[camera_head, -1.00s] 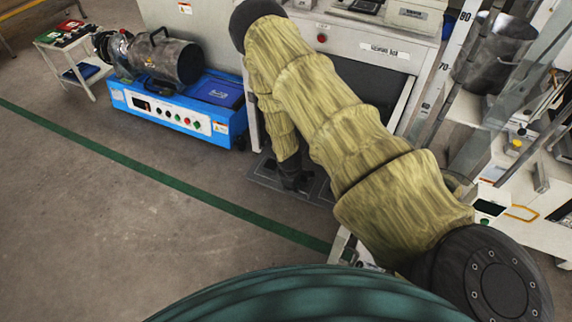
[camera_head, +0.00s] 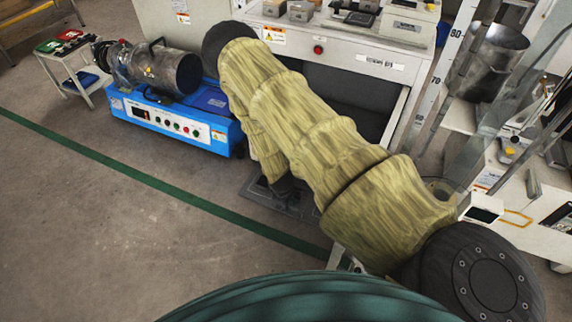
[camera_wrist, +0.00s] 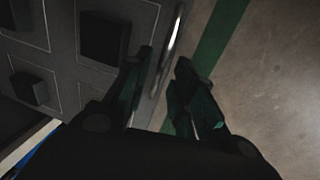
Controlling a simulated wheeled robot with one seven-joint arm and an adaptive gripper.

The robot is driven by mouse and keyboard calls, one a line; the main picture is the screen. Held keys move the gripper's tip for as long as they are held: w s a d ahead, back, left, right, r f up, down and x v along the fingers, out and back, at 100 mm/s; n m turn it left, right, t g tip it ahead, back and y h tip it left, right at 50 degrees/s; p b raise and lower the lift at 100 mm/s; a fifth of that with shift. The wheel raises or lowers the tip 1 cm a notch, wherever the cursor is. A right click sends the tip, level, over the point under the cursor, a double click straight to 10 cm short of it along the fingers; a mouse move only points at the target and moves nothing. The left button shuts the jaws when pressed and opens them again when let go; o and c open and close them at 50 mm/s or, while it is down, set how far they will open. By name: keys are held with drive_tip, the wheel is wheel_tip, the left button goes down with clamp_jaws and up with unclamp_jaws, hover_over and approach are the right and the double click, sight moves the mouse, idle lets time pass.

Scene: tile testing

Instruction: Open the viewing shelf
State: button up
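A low dark grey shelf panel (camera_head: 262,197) with outlined squares lies at floor level under the bench front; I take it as the viewing shelf. In the wrist view the panel (camera_wrist: 62,62) fills the left side and carries black square blocks (camera_wrist: 105,38). A shiny metal bar handle (camera_wrist: 175,30) runs along its right edge. My gripper (camera_wrist: 164,82) is open, its two dark fingers apart. The handle's line runs into the gap between the fingers; I cannot tell whether they touch it. In the head view my sleeved arm hides most of the gripper.
A blue machine (camera_head: 170,118) with a metal cylinder stands left of the shelf. The white bench (camera_head: 345,52) is above it. A clear upright panel and a white cart (camera_head: 540,208) stand at right. The floor (camera_head: 120,230) with a green line (camera_head: 150,180) is open at front left.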

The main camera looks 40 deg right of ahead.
drive_tip(key=shift+r, duration=0.1)
wheel_tip(320, 180, up, 12)
drive_tip(key=s+a, duration=0.1)
drive_tip(key=a, duration=0.1)
drive_tip(key=shift+f, duration=0.2)
idle(0.5)
drive_tip(key=shift+s+r, duration=0.1)
idle(0.4)
